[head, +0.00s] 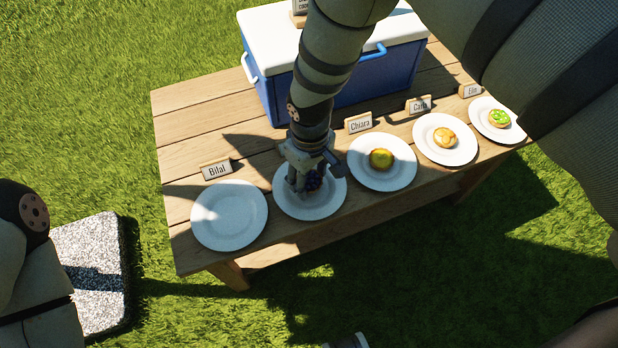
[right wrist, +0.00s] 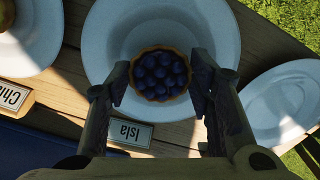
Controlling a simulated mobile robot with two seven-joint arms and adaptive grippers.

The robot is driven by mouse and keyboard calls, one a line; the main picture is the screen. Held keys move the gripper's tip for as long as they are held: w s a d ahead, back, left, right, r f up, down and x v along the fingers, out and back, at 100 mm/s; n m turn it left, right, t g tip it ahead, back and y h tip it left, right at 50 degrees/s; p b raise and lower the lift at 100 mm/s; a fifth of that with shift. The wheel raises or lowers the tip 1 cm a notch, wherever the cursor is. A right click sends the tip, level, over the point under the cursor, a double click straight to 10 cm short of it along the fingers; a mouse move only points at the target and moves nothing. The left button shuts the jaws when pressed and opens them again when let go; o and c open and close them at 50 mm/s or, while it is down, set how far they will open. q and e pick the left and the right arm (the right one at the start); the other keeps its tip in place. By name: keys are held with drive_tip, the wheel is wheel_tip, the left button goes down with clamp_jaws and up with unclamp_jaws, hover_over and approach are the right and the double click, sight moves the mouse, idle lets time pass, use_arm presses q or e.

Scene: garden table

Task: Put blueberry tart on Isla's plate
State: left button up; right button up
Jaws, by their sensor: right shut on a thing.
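The blueberry tart (right wrist: 160,74) is a small round crust full of dark berries. My right gripper (right wrist: 158,85) is shut on it, with one finger on each side. In the head view the right gripper (head: 306,180) points down over a white plate (head: 318,209) and partly hides the tart (head: 315,181). This is Isla's plate (right wrist: 110,56); the name card "Isla" (right wrist: 130,133) shows beside it in the right wrist view. The tart is over the plate's middle; I cannot tell whether it touches the plate.
Bilal's empty plate (head: 229,215) is to the left. Chiara's plate (head: 382,180) holds a yellow pastry (head: 381,159); two more plates with food stand further right. A blue cooler (head: 350,80) with a white lid stands behind. The wooden table (head: 185,135) is clear at back left.

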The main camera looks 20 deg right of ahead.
drive_tip(key=shift+f, duration=0.7)
drive_tip(key=shift+r, duration=0.1)
drive_tip(key=o, duration=1.2)
drive_tip(key=shift+c, duration=0.2)
